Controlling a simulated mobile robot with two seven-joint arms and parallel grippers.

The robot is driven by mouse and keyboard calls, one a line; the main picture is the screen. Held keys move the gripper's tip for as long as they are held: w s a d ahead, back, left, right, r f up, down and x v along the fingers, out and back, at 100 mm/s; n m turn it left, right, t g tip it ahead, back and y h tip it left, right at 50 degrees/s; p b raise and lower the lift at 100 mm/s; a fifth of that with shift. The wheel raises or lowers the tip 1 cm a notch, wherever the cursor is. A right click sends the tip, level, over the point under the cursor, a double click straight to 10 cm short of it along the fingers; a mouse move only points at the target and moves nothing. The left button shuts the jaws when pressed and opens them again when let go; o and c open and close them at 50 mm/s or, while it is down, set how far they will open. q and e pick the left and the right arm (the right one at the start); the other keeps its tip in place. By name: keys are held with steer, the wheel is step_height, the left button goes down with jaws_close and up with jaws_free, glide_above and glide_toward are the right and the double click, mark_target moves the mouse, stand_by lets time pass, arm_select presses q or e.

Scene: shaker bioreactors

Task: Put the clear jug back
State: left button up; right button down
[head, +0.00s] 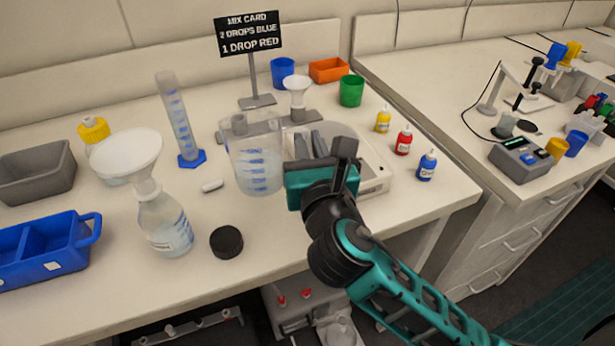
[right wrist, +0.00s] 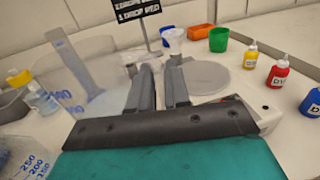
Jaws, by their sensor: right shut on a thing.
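The clear jug (head: 256,168), with blue scale marks and some clear liquid in its lower part, is upright near the middle of the bench. It also shows at the left of the right wrist view (right wrist: 92,72). My right gripper (head: 310,142) is at the jug's right side, its two grey fingers (right wrist: 160,85) close together. It is shut on the jug at the handle side; the clear handle itself is hard to make out. I cannot tell whether the jug's base touches the bench. My left gripper is not in view.
A white device with a round plate (head: 372,180) lies right of the jug. Yellow (head: 383,121), red (head: 403,141) and blue (head: 427,166) dropper bottles stand beyond it. Left are a measuring cylinder (head: 181,120), a funnel bottle (head: 165,225), a black cap (head: 226,241) and a white stirring bar (head: 212,185).

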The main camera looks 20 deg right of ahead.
step_height(320, 180, down, 6)
steer(key=shift+f+b, duration=0.25)
steer(key=shift+b, duration=0.8)
steer(key=shift+f, duration=0.1)
